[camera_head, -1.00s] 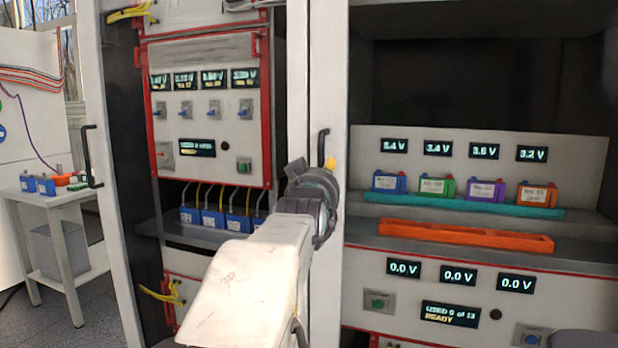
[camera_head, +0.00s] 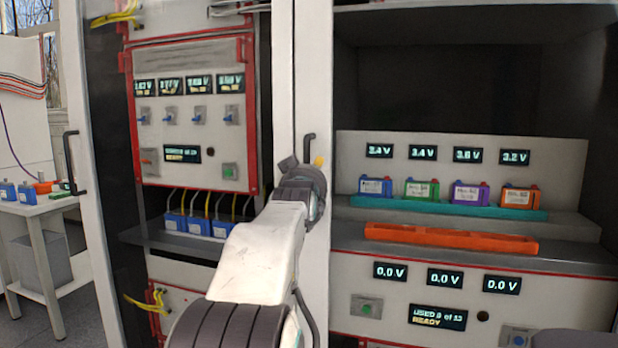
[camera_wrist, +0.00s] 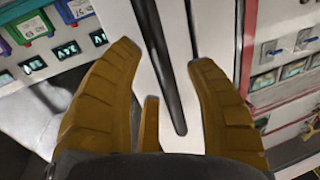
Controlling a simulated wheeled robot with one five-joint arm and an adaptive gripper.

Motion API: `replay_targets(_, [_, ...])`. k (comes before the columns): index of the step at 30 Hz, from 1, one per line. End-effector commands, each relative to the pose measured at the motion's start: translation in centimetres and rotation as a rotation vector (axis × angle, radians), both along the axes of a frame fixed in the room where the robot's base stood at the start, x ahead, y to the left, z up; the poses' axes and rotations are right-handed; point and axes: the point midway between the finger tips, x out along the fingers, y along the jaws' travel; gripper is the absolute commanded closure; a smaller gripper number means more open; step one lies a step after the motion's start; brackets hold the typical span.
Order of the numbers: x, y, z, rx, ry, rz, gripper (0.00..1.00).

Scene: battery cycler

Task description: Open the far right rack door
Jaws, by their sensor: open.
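The right rack's white door post (camera_head: 311,255) stands upright in the middle of the head view. It carries a black vertical bar handle (camera_head: 308,148), whose lower part is hidden behind my gripper. My gripper (camera_wrist: 162,56) is open. In the head view a bit of yellow fingertip shows just beside the handle. I cannot tell how deep the handle sits between the fingers. The door appears closed.
Behind the right post are coloured batteries on a teal tray (camera_head: 450,209) and an empty orange tray (camera_head: 450,238). The left rack has a red-framed panel (camera_head: 190,105) and its own black handle (camera_head: 70,165). A white side table (camera_head: 35,208) stands at the far left.

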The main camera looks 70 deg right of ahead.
Motion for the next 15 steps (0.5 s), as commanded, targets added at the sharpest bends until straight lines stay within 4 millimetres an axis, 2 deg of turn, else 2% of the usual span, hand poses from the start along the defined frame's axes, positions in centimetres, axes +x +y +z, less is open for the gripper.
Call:
replay_targets(3, [0.00, 0.01, 0.00, 0.000, 0.000, 0.000, 0.48])
replay_targets(15, [-0.01, 0.03, 0.00, 0.000, 0.000, 0.000, 0.84])
